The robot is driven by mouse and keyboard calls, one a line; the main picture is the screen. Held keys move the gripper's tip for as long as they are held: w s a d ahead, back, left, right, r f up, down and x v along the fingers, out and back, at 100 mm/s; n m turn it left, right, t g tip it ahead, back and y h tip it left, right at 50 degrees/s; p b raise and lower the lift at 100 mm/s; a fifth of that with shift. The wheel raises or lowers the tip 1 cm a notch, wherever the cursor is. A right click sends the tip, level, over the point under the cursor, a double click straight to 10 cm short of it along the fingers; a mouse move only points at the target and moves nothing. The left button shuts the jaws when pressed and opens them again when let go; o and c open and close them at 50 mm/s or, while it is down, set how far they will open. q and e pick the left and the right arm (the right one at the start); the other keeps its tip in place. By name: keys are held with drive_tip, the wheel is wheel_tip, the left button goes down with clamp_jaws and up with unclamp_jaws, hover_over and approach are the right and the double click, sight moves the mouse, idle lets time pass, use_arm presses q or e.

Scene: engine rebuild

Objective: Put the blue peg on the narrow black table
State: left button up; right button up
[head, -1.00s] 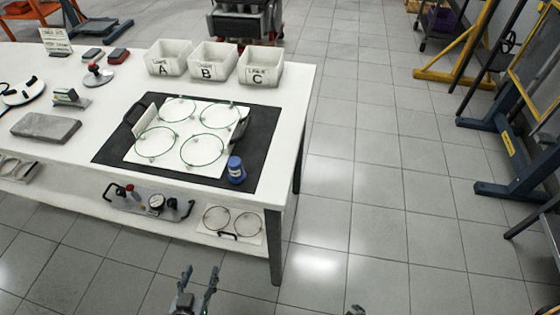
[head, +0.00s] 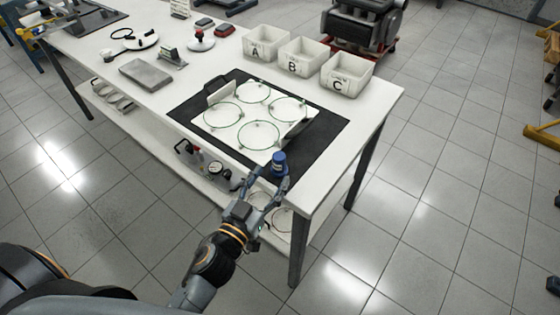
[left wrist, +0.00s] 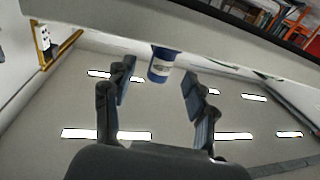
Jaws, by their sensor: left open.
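The blue peg (head: 279,163), a short cylinder with a pale band, stands upright on the near right corner of the black mat (head: 325,124) on a white workbench (head: 379,96). My left gripper (head: 268,183) is open at the bench's front edge, its fingers pointing at the peg. In the left wrist view the peg (left wrist: 161,66) shows ahead, between the two spread fingers (left wrist: 157,84). The fingers do not appear closed on it. I cannot make out a narrow black table. My right gripper is out of view.
A white plate with green rings (head: 240,130) lies on the mat beside the peg. Bins A, B and C (head: 347,75) stand behind. A lower shelf holds a gauge unit (head: 215,169). An engine on a red stand (head: 362,25) is at the back.

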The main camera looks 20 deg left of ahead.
sight(276, 166)
use_arm(q)
drive_tip(key=shift+w+d+r+p, duration=0.15)
drive_tip(key=shift+w+p, duration=0.25)
drive_tip(key=shift+w, duration=1.05)
drive_tip(key=shift+w+d+r+p, duration=0.1)
drive_tip(key=shift+w+d+p, duration=0.2)
drive_tip(key=shift+w, duration=1.15)
drive_tip(key=shift+a, duration=0.1)
clamp_jaws()
